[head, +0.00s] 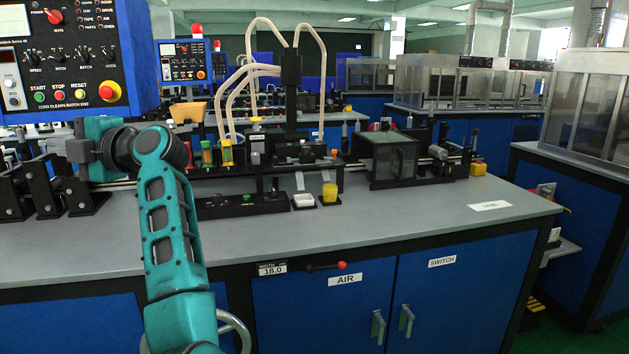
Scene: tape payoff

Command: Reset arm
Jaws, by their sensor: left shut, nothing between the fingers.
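My left arm is teal and rises from the bottom, left of centre, bending left at its top joint. A small lever with a red knob (342,265) is on the bench front above the AIR label. My right gripper is out of view.
A blue control panel (62,60) with buttons hangs at the upper left. A yellow cup (329,192) and a white block (303,201) sit near the machine's front. The bench's front right is clear except for a white label (490,205). More machines stand behind.

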